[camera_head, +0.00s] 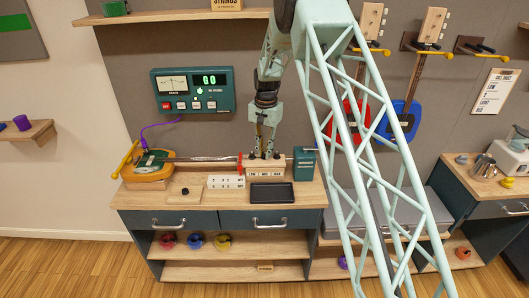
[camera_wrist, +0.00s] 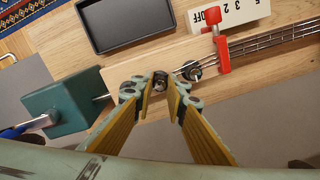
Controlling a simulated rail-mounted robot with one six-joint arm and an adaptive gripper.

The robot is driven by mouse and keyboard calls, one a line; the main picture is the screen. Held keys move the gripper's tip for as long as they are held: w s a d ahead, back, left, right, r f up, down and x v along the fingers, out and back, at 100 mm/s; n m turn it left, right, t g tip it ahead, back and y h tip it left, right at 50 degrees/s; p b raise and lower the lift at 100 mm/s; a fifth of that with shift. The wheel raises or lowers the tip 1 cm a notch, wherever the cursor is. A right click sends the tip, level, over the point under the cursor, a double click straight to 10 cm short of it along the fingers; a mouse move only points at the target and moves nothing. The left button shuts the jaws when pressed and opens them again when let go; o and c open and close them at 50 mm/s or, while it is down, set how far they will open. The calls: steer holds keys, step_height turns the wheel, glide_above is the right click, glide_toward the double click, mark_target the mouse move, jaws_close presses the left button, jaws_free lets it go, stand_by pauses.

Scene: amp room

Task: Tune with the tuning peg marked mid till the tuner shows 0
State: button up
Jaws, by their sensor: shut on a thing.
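My gripper (camera_head: 264,153) points straight down at the wooden block (camera_head: 265,175) marked LOW, MID and HIGH. In the wrist view my gripper (camera_wrist: 160,84) is shut on a small dark metal peg (camera_wrist: 160,79), which appears to be the middle one. Another peg (camera_wrist: 192,70), with strings beside it, stands free near the red clamp (camera_wrist: 221,51). The third peg is hidden by the fingers. The tuner (camera_head: 193,90) on the wall has a needle dial and a lit green display that looks like G0. The needle's exact position is too small to read.
A dark green box (camera_head: 303,164) stands right of the pegs. The strings run left to an orange-and-green body (camera_head: 151,165). Guitars (camera_head: 402,120) hang at right.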

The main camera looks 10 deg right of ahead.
steer(key=o, duration=0.9)
steer(key=shift+c, duration=0.2)
steer(key=shift+r, duration=0.15)
step_height(320, 180, up, 12)
steer(key=shift+d, duration=0.1)
stand_by(0.4)
